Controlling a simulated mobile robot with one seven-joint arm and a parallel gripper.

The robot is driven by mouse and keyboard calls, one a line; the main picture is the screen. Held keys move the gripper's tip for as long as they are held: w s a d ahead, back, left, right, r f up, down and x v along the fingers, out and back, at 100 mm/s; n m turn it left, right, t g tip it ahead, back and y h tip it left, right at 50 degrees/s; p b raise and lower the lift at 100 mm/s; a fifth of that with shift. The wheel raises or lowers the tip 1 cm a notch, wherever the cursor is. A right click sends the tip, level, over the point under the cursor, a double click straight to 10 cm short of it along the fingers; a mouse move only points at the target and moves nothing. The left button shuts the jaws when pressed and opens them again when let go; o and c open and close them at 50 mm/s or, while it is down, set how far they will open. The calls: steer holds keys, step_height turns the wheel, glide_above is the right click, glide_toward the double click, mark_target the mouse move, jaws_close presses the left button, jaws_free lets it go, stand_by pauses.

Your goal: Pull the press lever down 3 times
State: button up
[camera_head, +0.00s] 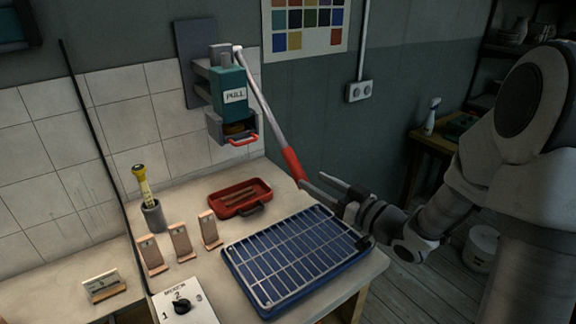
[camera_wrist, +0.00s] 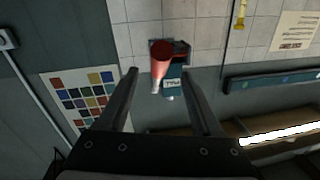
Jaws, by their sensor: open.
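The press (camera_head: 229,95) is a teal box on the wall with a "PULL" label; it also shows in the wrist view (camera_wrist: 173,83). Its lever (camera_head: 264,103) is a grey rod slanting down to the right from the top pivot, ending in a red grip (camera_head: 293,164). My gripper (camera_head: 316,184) is open, close to the lower end of the red grip. In the wrist view, the red grip (camera_wrist: 161,62) points towards my camera, between the open fingers of my gripper (camera_wrist: 159,72). I cannot tell whether the fingers touch it.
A blue tray with a wire rack (camera_head: 285,262) lies on the bench just below my gripper. A red tray (camera_head: 240,198), several wooden stands (camera_head: 180,242), a grey cup with a yellow tool (camera_head: 152,216) and a dial panel (camera_head: 183,304) share the bench.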

steer(key=x, duration=1)
steer(key=shift+c, duration=0.2)
jaws_close()
stand_by(1.0)
